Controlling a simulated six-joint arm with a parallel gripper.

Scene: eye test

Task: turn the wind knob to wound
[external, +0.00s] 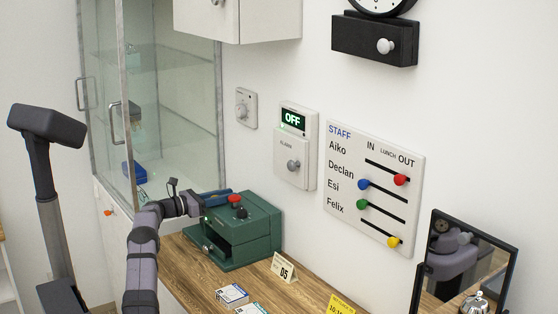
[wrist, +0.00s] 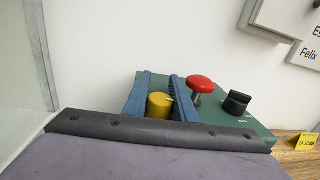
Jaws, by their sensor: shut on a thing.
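A green box (external: 240,232) stands on the wooden counter, with controls on its top. In the wrist view a yellow knob (wrist: 159,105) stands between the two blue fingers of my gripper (wrist: 161,84), which is shut on it. A pale mark shows at the knob's right edge; I cannot read any label by it. In the external view my gripper (external: 216,197) is over the box's top and hides the yellow knob. A red mushroom button (wrist: 201,85) and a black knob (wrist: 237,103) are to the right of my fingers. I cannot tell which control is labelled wind.
A glass cabinet (external: 165,110) stands close to the left. On the wall are an OFF panel (external: 295,150), a staff board (external: 374,185) and a black box (external: 375,40) with a grey knob under a clock.

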